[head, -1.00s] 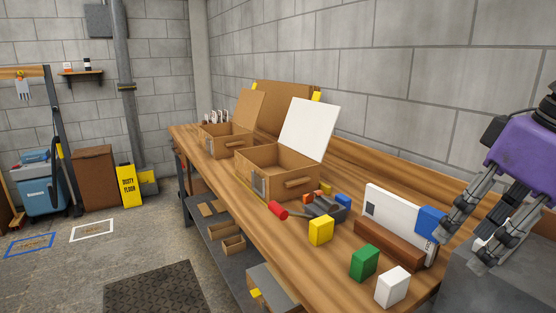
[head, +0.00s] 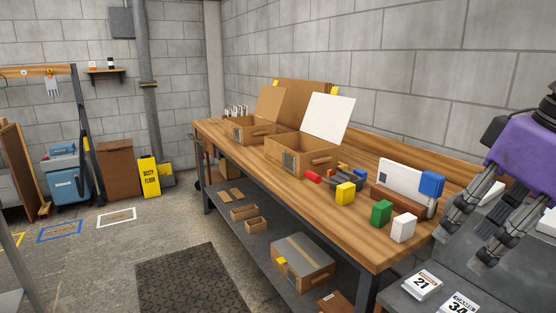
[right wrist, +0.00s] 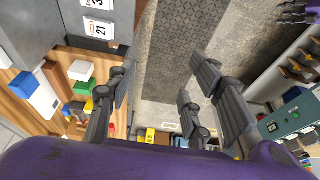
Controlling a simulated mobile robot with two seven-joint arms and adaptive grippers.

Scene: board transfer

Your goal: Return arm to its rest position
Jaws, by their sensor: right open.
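My right gripper (head: 464,244) hangs at the right edge of the head view, purple with dark jointed fingers. Its fingers are spread with nothing between them. It is in front of the right end of the wooden workbench (head: 376,250), over a grey surface with number cards. In the right wrist view the open fingers (right wrist: 160,85) frame bare floor. A small purple and dark shape at that view's top right corner looks like my left gripper (right wrist: 298,14); its fingers are too small to read. The left gripper does not show in the head view.
The bench bears open-lidded boxes (head: 288,150), a yellow block (head: 345,193), a green block (head: 381,213), a white block (head: 403,228) and a blue block (head: 431,184). A carton (head: 303,262) sits on the lower shelf. Floor around the dark mat (head: 195,282) is clear.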

